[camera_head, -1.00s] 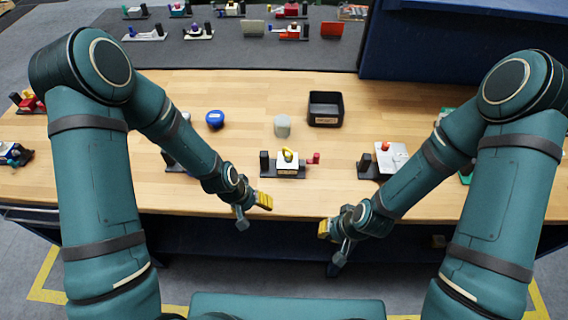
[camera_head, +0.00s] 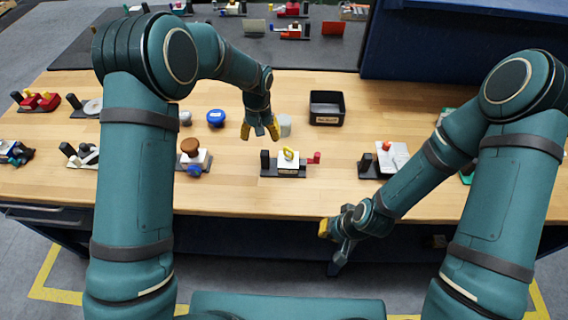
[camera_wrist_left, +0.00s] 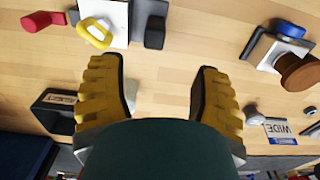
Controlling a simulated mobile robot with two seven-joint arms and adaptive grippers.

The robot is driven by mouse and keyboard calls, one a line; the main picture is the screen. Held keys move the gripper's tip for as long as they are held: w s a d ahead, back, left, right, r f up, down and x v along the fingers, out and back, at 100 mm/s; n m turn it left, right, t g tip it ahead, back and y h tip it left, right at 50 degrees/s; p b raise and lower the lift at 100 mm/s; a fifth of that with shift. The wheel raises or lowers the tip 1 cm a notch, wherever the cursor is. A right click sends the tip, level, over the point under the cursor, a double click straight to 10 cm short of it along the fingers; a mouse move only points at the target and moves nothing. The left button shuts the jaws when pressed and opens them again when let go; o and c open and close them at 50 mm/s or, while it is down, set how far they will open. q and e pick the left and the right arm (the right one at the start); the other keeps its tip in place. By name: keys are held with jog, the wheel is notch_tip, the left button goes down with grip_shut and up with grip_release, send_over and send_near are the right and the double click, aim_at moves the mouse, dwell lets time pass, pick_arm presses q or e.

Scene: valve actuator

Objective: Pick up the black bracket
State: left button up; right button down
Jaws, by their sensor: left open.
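A black upright bracket-like piece (camera_head: 265,160) stands at the left end of a dark base with a white block, yellow ring and red part, near the table's front middle. It also shows in the left wrist view (camera_wrist_left: 155,32), beyond the fingertips. I cannot tell whether this is the bracket meant, as other fixtures carry similar black pieces. My left gripper (camera_head: 259,128) is open and empty above the table, behind that fixture; its yellow fingers frame bare wood in the wrist view (camera_wrist_left: 157,68). My right gripper (camera_head: 332,238) hangs before the table's front edge, its jaws unclear.
A blue knob (camera_head: 216,118) and a brown-topped fixture (camera_head: 195,156) are to the left. A silver fixture (camera_head: 390,160) is to the right.

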aim_at(265, 152)
pick_arm(q)
notch_tip(265, 152, down, 3)
jog(key=shift+f, duration=0.1)
jog(key=shift+s+d+f, duration=0.1)
jog(key=shift+d+f, duration=0.1)
jog(key=shift+f, duration=1.15)
jog(key=shift+s+d+f, duration=0.1)
jog(key=shift+d+f, duration=0.1)
jog(key=shift+f, duration=1.15)
grip_shut()
jog(key=shift+r, duration=0.1)
